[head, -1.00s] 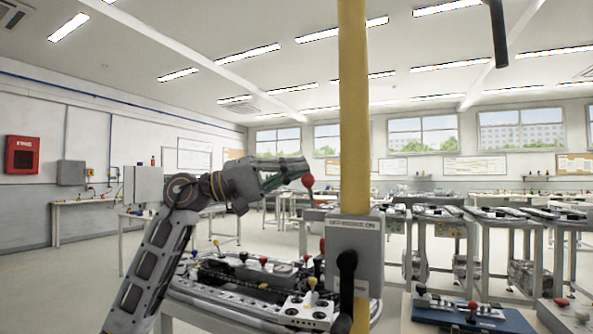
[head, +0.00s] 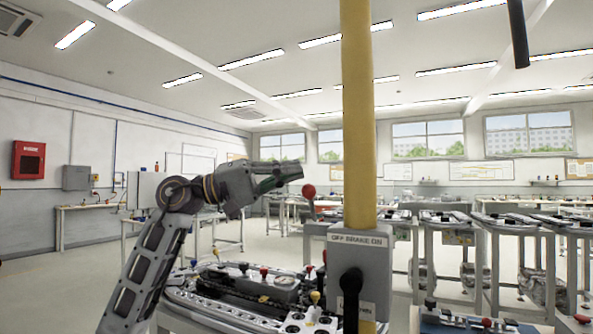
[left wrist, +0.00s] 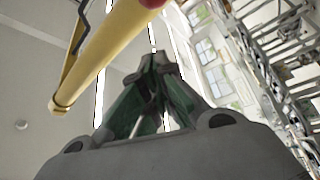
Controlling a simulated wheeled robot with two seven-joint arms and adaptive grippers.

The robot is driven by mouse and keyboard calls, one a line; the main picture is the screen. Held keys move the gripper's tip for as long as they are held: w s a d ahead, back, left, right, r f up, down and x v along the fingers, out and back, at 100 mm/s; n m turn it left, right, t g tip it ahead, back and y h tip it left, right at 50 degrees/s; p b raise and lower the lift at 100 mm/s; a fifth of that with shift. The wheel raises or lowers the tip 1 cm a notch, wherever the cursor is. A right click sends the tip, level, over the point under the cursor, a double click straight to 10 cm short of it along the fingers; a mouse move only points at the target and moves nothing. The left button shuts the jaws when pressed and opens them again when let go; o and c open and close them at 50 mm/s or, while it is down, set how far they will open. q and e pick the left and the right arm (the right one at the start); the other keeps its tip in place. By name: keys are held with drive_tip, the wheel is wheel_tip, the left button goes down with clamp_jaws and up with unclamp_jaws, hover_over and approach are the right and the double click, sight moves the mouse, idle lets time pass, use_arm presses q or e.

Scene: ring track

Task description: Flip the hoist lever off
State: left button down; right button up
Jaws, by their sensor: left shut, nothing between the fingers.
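A grey box (head: 360,258) labelled "OFF BRAKE ON" is fixed to a yellow post (head: 359,120). A black lever handle (head: 351,282) shows on its front. A red ball knob (head: 309,191) on a thin rod stands up left of the box; I cannot tell whether the rod joins it. My left gripper (head: 300,171) is shut and empty, just above and left of the red ball, apparently apart from it. In the left wrist view its fingers (left wrist: 158,62) meet at the tips, with a yellow bar and a red spot (left wrist: 152,3) beyond. My right gripper is not in view.
A bench (head: 215,305) below my left arm carries a track with several coloured knobs. More benches with equipment stand at the right and along the back. A dark blue board (head: 455,322) lies low at the right. Open floor (head: 75,270) shows at the left.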

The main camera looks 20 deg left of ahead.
use_arm(q)
drive_tip(key=f+v, duration=0.1)
drive_tip(key=v, duration=0.7)
drive_tip(key=shift+w, duration=0.3)
drive_tip(key=shift+a, duration=0.1)
idle(0.5)
